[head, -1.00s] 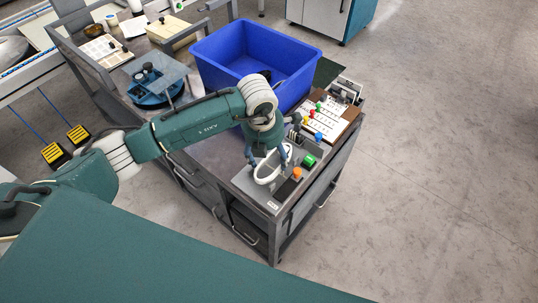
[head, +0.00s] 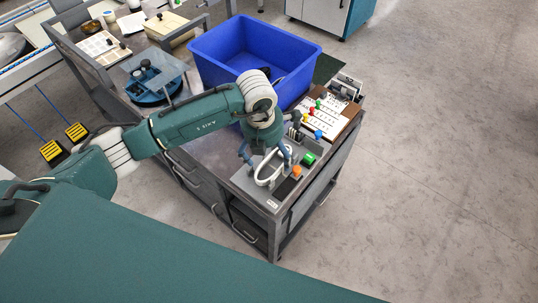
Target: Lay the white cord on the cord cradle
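The white cord (head: 263,184) is a loop at the near end of the cart, on or just above a grey plate with fittings (head: 247,181). I cannot make out which part of this is the cord cradle. My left gripper (head: 266,164) points down over the loop from above. Its two fingers are spread apart, one to the left of the loop and one near its right side. The gripper hides part of the cord's far side. Whether a finger still touches the cord is too small to tell. My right gripper is out of view.
Beside the plate are a green button (head: 309,159) and an orange button (head: 296,171). A white board with coloured knobs (head: 322,117) lies farther back. A large blue bin (head: 225,75) stands behind my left arm. The floor right of the cart is clear.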

